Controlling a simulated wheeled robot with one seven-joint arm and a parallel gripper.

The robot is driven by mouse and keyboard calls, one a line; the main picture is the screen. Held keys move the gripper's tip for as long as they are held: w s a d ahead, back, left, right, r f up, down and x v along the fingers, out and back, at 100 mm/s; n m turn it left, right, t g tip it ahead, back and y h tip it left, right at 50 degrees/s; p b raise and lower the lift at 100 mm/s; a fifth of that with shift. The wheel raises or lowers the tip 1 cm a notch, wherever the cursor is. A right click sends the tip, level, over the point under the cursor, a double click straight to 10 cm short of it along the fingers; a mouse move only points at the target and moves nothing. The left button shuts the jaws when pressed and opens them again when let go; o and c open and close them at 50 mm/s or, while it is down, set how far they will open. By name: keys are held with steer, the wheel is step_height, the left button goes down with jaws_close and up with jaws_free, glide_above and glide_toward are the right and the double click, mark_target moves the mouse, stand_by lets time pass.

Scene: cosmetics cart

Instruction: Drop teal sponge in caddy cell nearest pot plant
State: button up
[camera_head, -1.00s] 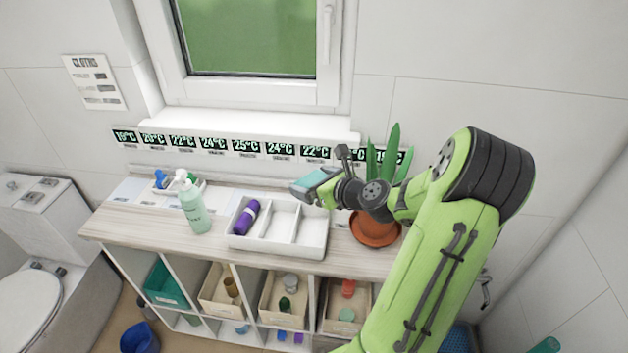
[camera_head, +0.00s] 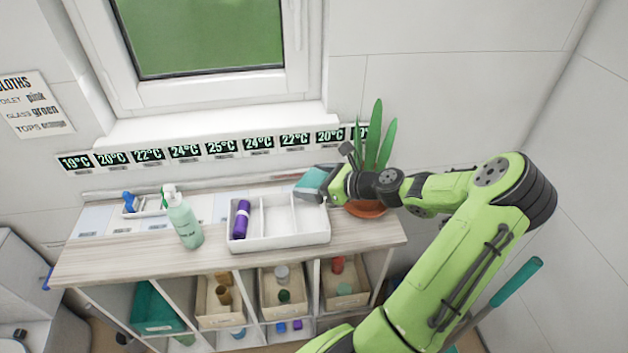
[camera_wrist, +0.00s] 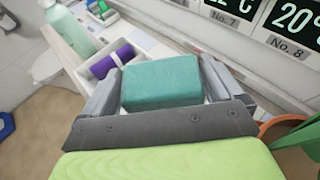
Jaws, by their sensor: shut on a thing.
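The teal sponge (camera_head: 312,183) is held in my gripper (camera_head: 318,186), above the right part of the white caddy. In the wrist view the sponge (camera_wrist: 162,80) sits between the two grey fingers. The caddy (camera_head: 282,243) has three cells in a row on the wooden top. Its left cell holds a purple rolled item (camera_head: 241,219); the middle cell looks empty. The right cell, nearest the pot plant (camera_head: 375,140), shows no object in its visible part. The plant's terracotta pot (camera_head: 362,209) is partly hidden behind my gripper.
A green pump bottle (camera_head: 185,222) stands left of the caddy. A small tray (camera_head: 153,207) with a blue item is at the back left. Temperature labels (camera_head: 221,146) line the wall behind. Open bins with items fill the shelves below.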

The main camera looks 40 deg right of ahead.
step_height(320, 180, down, 2)
steer(key=shift+f+b, duration=0.2)
steer(key=shift+b, duration=0.55)
steer(key=shift+r, duration=0.15)
steer(key=o, duration=0.8)
steer(key=shift+c, duration=0.2)
steer(key=p+v, duration=0.3)
steer(key=v, duration=1.2)
steer(key=shift+s+p, duration=0.35)
steer(key=shift+p, duration=0.05)
steer(key=shift+d+r, duration=0.1)
